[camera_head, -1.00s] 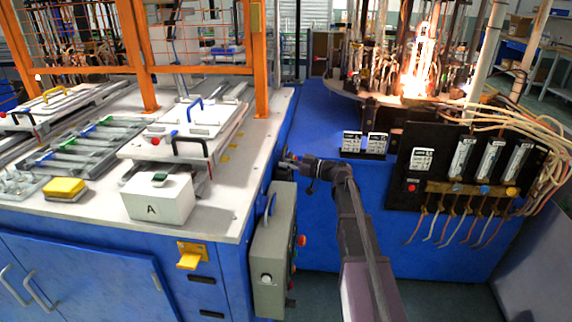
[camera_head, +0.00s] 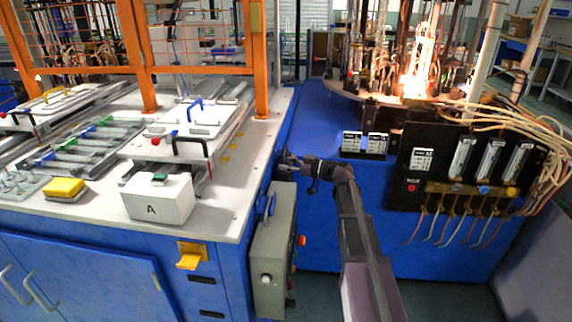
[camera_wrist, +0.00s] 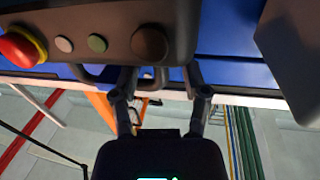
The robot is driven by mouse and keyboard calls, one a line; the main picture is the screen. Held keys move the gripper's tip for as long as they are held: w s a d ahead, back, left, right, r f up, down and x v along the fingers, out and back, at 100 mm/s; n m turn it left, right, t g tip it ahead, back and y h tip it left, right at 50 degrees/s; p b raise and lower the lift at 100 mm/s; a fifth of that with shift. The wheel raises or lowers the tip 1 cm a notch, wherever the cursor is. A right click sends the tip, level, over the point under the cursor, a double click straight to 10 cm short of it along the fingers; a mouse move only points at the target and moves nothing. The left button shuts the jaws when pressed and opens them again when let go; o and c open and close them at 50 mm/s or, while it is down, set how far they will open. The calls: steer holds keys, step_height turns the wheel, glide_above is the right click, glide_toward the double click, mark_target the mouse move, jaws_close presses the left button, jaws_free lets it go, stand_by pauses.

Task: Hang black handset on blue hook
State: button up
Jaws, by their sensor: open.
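My gripper (camera_head: 286,163) is at the right edge of the white-topped bench, just above a grey control box. In the wrist view its fingers (camera_wrist: 160,75) are apart, with a dark curved bar partly visible between and beside them. I cannot tell whether they touch it. I cannot pick out a separate black handset with certainty.
The grey control box (camera_head: 274,255) hangs beside the bench. In the wrist view, a dark button panel (camera_wrist: 110,35) with a red button (camera_wrist: 20,47) lies close to the fingers. A white box (camera_head: 158,205) stands on the bench. A flame (camera_head: 417,75) burns at the back right.

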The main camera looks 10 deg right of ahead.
steer(key=v, duration=1.2)
steer(key=shift+a, duration=0.1)
stand_by(0.4)
